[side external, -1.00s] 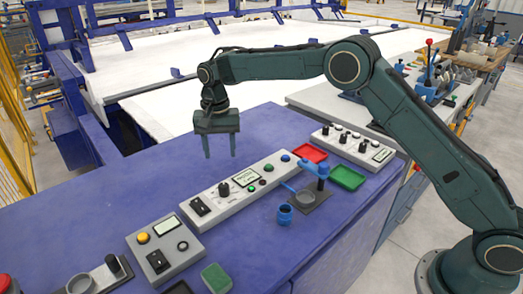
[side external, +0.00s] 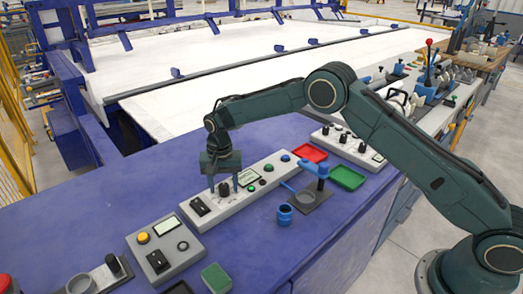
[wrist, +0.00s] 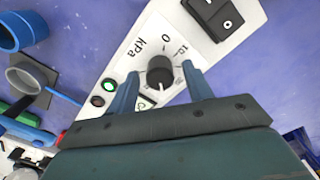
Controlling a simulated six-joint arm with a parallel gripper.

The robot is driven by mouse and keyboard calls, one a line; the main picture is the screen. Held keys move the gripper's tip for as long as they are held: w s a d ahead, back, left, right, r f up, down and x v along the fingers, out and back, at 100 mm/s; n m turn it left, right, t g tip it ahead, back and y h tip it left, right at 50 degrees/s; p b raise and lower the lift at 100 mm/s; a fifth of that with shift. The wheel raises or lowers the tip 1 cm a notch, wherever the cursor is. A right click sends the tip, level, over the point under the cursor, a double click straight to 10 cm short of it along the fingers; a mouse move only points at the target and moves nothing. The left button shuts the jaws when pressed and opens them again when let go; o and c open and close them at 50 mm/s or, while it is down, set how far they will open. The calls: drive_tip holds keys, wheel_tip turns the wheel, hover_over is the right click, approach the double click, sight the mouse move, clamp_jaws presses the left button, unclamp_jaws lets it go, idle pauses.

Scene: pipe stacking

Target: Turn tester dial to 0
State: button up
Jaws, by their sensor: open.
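The tester dial (wrist: 160,71) is a black round knob on a white panel marked kPa, with a 0 above it and a 10 to the upper right in the wrist view. A small pale mark shows near the knob's lower edge; I cannot tell its exact reading. In the side view the dial (side external: 224,189) is on the long grey tester box (side external: 208,217). My gripper (wrist: 160,72) is open, its two blue-grey fingers on either side of the dial. In the side view my gripper (side external: 223,188) is low over the box; contact with the knob is not clear.
A black rocker switch (wrist: 210,15) is beside the dial. A display (side external: 248,177) and red and green buttons are on its other side. A blue pipe piece (side external: 284,214), a stand (side external: 312,197), and red (side external: 308,152) and green (side external: 347,177) trays are to the right.

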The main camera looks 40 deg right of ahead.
drive_tip(key=shift+f, duration=0.35)
drive_tip(key=shift+c, duration=0.2)
drive_tip(key=c, duration=0.9)
